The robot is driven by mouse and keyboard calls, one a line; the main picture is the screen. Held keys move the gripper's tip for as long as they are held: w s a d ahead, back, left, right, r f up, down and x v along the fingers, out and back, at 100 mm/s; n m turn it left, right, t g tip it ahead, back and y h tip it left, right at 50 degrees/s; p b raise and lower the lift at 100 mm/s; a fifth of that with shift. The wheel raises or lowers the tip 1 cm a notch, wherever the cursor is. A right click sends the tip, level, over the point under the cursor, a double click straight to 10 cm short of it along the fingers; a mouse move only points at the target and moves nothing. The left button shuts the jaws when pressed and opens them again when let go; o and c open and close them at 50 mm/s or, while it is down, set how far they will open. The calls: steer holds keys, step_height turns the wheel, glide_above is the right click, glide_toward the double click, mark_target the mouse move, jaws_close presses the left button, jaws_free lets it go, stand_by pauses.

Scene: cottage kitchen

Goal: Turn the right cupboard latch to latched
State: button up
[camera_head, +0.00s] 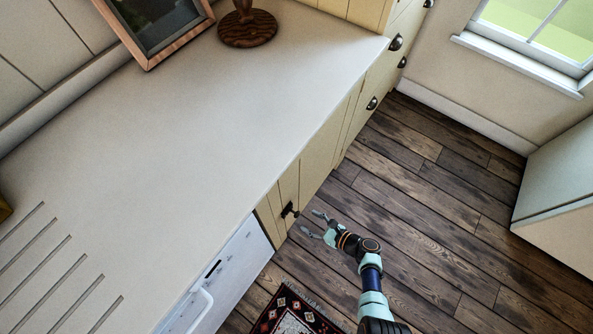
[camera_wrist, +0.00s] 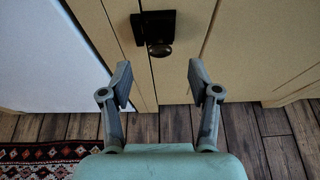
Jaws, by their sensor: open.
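A dark cupboard latch (camera_head: 289,209) sits on the cream cupboard front (camera_head: 303,186) below the worktop edge, just right of the white appliance. In the wrist view the latch (camera_wrist: 158,30) shows as a black plate with a rounded knob at its lower end, beside a vertical seam between panels. Its exact turn is hard to tell. My gripper (camera_head: 315,223) is open and empty, a short way in front of the latch. In the wrist view its fingers (camera_wrist: 157,85) are spread wide, with the latch beyond and between them; they do not touch it.
The pale worktop (camera_head: 180,130) overhangs the cupboards. A white appliance front (camera_head: 225,280) stands left of the latch. Dark cup handles (camera_head: 371,103) sit on drawers farther along. A patterned rug (camera_head: 290,315) lies on the wooden floor (camera_head: 430,200), which is otherwise clear around my arm.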

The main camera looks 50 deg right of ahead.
mark_target(298, 214)
steer(key=b+x, duration=0.2)
steer(key=x, duration=0.4)
steer(key=c, duration=1.2)
steer(key=shift+o, duration=0.2)
